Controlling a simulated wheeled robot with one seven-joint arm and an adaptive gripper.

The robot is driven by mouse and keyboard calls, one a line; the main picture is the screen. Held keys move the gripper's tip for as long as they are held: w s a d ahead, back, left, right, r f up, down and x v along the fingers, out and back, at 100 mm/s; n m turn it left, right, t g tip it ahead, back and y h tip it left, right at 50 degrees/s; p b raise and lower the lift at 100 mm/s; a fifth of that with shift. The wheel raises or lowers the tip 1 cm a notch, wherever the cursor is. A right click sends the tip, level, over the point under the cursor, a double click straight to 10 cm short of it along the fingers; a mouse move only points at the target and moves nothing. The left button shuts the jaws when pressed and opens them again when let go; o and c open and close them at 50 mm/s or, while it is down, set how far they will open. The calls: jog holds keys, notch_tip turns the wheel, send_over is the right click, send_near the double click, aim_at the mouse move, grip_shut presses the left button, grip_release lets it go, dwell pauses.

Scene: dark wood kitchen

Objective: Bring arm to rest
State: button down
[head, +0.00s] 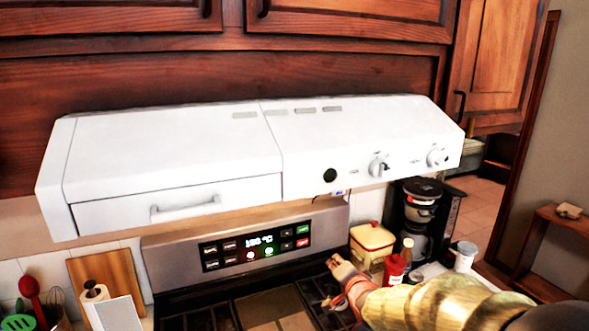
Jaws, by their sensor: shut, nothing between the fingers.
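My arm (435,303) reaches in from the lower right corner over the right side of the stove. At its end, my gripper (336,264) is small in view, in front of the right end of the stove's control panel. It is shut and holds nothing. I cannot tell whether it touches the stove. My arm hides part of the stove top and the counter behind it.
A white range hood (180,150) spans the view above the stove panel (265,245). A cream canister (371,245), a red bottle (394,270) and a coffee maker (422,215) stand behind my arm.

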jog(key=s+d+r+n+g+h, duration=0.1)
jog(key=s+d+r+n+g, duration=0.15)
jog(key=s, duration=0.75)
jog(key=s+d+r+n+g+h, duration=0.15)
jog(key=s+d, duration=0.25)
jog(key=s, duration=0.6)
jog(key=s+f+n+g, duration=0.1)
jog(key=s+n+g, duration=0.3)
jog(key=s, duration=1.7)
jog(key=shift+s+d+f+n, duration=0.2)
jog(key=shift+d+n, duration=0.15)
jog(key=shift+n, duration=0.35)
jog(key=shift+r, duration=0.1)
